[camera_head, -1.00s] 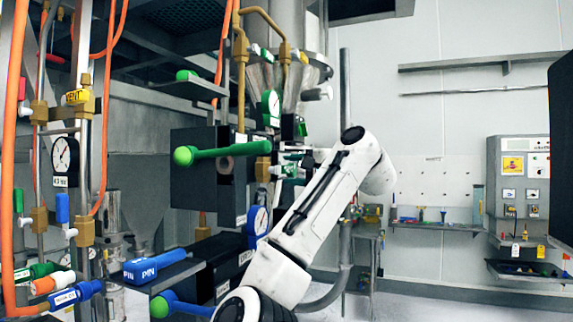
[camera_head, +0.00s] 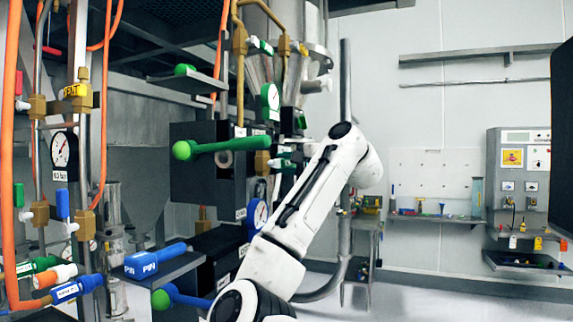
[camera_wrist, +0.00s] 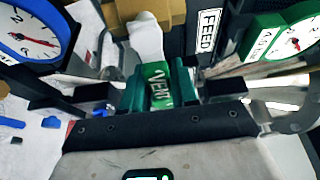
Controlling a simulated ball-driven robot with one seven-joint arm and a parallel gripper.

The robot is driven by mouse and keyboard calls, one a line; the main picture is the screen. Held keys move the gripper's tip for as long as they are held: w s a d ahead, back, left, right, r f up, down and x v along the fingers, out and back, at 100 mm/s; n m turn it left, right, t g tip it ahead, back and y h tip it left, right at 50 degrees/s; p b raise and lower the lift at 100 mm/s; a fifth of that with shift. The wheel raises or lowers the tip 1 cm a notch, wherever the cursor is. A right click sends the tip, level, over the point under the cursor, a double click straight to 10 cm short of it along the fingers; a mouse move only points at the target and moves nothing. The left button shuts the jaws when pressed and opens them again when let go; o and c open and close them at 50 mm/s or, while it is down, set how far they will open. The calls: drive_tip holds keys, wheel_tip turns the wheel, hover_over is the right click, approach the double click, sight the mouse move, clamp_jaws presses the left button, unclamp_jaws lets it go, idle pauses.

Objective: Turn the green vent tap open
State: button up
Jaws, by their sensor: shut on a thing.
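The green vent tap (camera_wrist: 158,82) shows in the wrist view as a green handle lettered VENT, with a white body above it. My gripper (camera_wrist: 160,90) is closed around this handle, its fingers on both sides of it. In the head view my gripper (camera_head: 288,157) is at the right side of the dark machine, small and partly covered by my white arm. How far the tap is turned I cannot tell.
A large green lever (camera_head: 225,146) sticks out left of my gripper. A green gauge (camera_head: 270,101) is above it and a blue gauge (camera_head: 257,217) below. The floor at right is open.

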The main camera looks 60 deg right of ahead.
clamp_jaws()
drive_tip(key=shift+b, duration=0.3)
drive_tip(key=shift+r+n+t+b, duration=0.15)
drive_tip(key=shift+n+t+b, duration=0.15)
drive_tip(key=shift+n+b, duration=0.65)
drive_tip(key=n+b, duration=0.1)
drive_tip(key=r+n+t+b, duration=0.1)
drive_tip(key=n+b, duration=0.1)
drive_tip(key=n, duration=0.1)
drive_tip(key=shift+a+r, duration=0.2)
drive_tip(key=shift+r, duration=0.05)
drive_tip(key=n+t+b, duration=0.1)
drive_tip(key=n, duration=0.1)
drive_tip(key=a+r+n+y+b, duration=0.1)
drive_tip(key=n, duration=0.1)
drive_tip(key=r+n+t+y+b, duration=0.1)
drive_tip(key=n, duration=0.1)
drive_tip(key=shift+s+a+n+t, duration=0.15)
drive_tip(key=shift+a+n+t, duration=0.15)
drive_tip(key=shift+a+n, duration=0.05)
drive_tip(key=shift+a+r+n+t+y+b, duration=0.2)
drive_tip(key=shift+a+n+y+b, duration=0.5)
drive_tip(key=shift+n, duration=0.95)
drive_tip(key=shift+a+r+n+t+y+b, duration=0.15)
drive_tip(key=shift+a+n+y+b, duration=0.2)
drive_tip(key=shift+n+y, duration=1)
drive_tip(key=shift+a+r+n+t+y+b, duration=0.2)
drive_tip(key=shift+a+n+y+b, duration=0.3)
drive_tip(key=shift+n, duration=1.4)
drive_tip(key=shift+y, duration=0.25)
